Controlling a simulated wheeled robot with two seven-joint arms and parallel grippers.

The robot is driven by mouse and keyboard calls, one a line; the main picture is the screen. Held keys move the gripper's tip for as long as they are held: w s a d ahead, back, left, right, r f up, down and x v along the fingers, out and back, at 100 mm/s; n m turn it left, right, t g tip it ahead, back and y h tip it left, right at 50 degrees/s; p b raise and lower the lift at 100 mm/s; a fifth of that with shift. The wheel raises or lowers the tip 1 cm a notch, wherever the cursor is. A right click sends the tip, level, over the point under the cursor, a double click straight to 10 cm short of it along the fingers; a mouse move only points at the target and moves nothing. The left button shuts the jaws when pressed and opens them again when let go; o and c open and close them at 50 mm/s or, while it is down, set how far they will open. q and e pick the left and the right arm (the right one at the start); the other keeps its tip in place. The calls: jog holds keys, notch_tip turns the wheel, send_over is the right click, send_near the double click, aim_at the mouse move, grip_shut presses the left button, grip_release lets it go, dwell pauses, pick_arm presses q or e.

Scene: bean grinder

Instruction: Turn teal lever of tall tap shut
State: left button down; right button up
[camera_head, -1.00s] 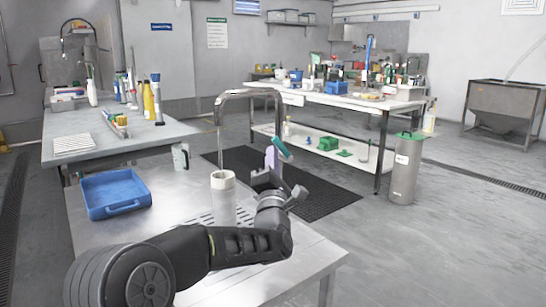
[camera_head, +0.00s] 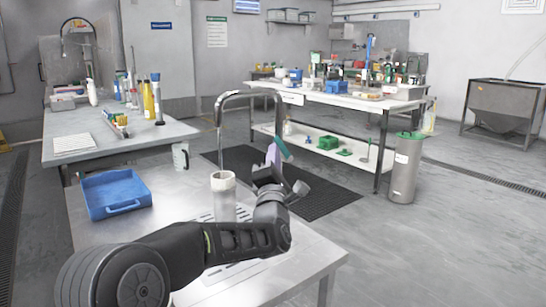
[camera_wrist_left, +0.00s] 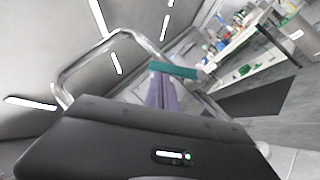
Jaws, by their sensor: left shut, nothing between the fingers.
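The tall tap (camera_head: 250,94) is a metal gooseneck arching over the near steel table, with its spout end on the left. Its teal lever (camera_head: 282,146) sits on a lilac body (camera_head: 272,156) at the right, slanting down to the right. In the left wrist view the teal lever (camera_wrist_left: 174,69) lies across the top of the lilac part. My left gripper (camera_head: 268,174) is shut and empty, just below and in front of the lever. Contact with the lever cannot be told. A pale cylinder (camera_head: 223,198) stands under the spout. My right gripper is not in view.
A blue tray (camera_head: 116,194) lies on the left of the near table (camera_head: 110,232). A grey jug (camera_head: 181,157) stands behind it. A cluttered white bench (camera_head: 345,99) and a grey bin with a green lid (camera_head: 404,172) stand beyond. Open floor lies right.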

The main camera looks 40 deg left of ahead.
pick_arm(q)
jog(key=w+r+m+h+p, duration=0.1)
jog(key=m+p, duration=0.1)
jog(key=w+r+m+g+h+p, duration=0.1)
jog(key=p, duration=0.2)
jog(key=w+r+m+g+h+p, duration=0.1)
jog(key=m+h+p, duration=0.1)
jog(key=p, duration=0.1)
jog(key=shift+d+r+m, duration=0.2)
jog(key=shift+d+m, duration=0.1)
jog(key=shift+d, duration=0.1)
dwell(0.5)
